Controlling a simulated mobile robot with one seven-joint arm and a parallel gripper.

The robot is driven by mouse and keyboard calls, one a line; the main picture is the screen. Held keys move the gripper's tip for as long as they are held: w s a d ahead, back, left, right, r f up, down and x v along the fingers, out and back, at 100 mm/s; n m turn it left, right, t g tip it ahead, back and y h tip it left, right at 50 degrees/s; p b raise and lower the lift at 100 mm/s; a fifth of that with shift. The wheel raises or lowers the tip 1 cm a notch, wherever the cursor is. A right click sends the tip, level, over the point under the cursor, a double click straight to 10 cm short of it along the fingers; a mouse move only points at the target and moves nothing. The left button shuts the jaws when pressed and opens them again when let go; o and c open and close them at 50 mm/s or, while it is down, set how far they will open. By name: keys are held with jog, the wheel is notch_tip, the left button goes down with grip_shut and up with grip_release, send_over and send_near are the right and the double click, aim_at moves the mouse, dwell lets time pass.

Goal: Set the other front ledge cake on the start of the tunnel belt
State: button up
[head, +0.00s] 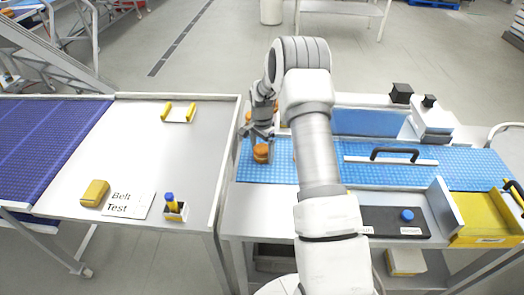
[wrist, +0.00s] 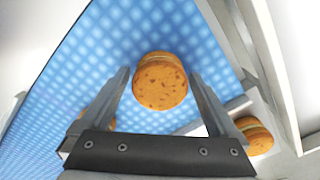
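A round orange-brown sandwich cake (head: 261,153) lies on the left end of the blue belt (head: 262,174) in the head view. In the wrist view this cake (wrist: 160,82) sits between and just beyond my fingertips, with a narrow gap on each side. My gripper (head: 261,138) is just above it, open and pointing down. A second cake (wrist: 255,136) with a pale filling shows at the right of the wrist view, outside the right finger. A small part of another cake shows behind the left finger.
A blue-windowed cover (head: 366,123) and a black-handled bar (head: 391,161) stand along the belt to the right. The left table (head: 150,140) holds a yellow block (head: 95,193), a "Belt Test" sign (head: 128,204) and a blue-capped marker holder (head: 174,211). The belt near the gripper is mostly bare.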

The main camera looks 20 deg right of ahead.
notch_tip(320, 180, up, 12)
jog(key=b, duration=0.1)
notch_tip(320, 180, up, 10)
jog(key=n+t, duration=0.1)
jog(key=n, duration=0.2)
send_over(262, 148)
jog(key=s+a, duration=0.3)
jog(key=s, duration=0.1)
jog(key=s+a+r+n+t, duration=0.2)
jog(key=s+a+r+n, duration=0.15)
jog(key=s+r, duration=0.5)
jog(key=s+a+n+t, duration=0.1)
jog(key=s+a+n, duration=0.2)
jog(key=s, duration=0.7)
jog(key=s+a+r+n+t, duration=0.1)
jog(key=s+a+n, duration=0.2)
jog(key=s, duration=0.8)
jog(key=shift+r+n+t, duration=0.25)
jog(key=shift+n+t, duration=0.05)
jog(key=shift+n, duration=0.55)
jog(key=shift+s, duration=0.1)
